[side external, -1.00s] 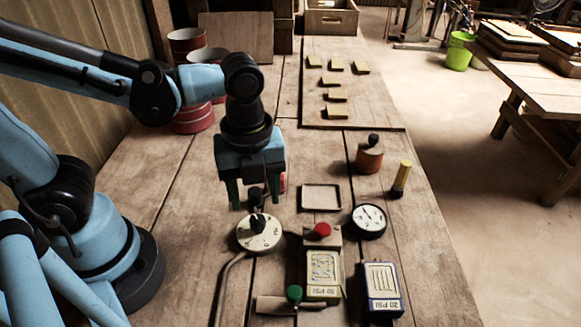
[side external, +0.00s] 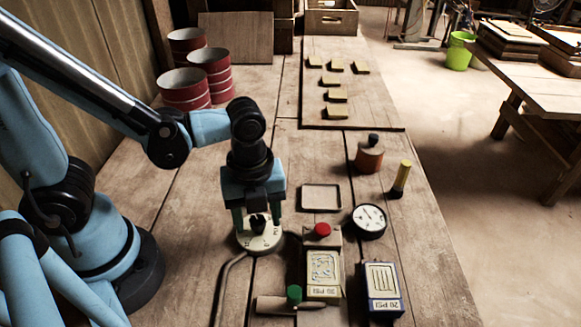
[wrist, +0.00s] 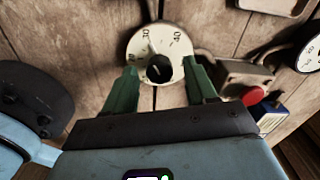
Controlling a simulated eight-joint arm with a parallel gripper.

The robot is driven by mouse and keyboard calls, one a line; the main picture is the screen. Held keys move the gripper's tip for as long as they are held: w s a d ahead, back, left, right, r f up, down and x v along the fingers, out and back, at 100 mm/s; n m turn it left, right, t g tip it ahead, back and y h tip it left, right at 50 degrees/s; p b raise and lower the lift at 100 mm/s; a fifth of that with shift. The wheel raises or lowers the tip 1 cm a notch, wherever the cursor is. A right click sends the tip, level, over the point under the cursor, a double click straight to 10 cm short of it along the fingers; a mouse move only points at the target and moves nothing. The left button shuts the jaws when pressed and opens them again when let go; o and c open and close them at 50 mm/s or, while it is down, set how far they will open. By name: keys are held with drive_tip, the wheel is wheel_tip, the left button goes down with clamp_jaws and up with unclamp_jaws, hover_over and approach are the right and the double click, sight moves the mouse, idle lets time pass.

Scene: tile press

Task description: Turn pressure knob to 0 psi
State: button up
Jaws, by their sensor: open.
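The pressure knob is a black knob (side external: 258,222) on a round white dial (side external: 259,243) with printed numbers, on the wooden bench. In the wrist view the knob (wrist: 159,69) sits on the dial (wrist: 155,38), where 30 and 40 are readable. My gripper (side external: 257,214) is open above the dial, its two green fingers on either side of the knob. In the wrist view the fingers of my gripper (wrist: 160,68) are apart, with visible gaps to the knob. The knob's exact setting cannot be read.
Right of the dial are a red button (side external: 322,230), a round gauge (side external: 369,220) and an empty square tray (side external: 321,209). A hose leaves the dial.

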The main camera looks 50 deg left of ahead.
drive_tip(key=shift+c, duration=0.4)
clamp_jaws()
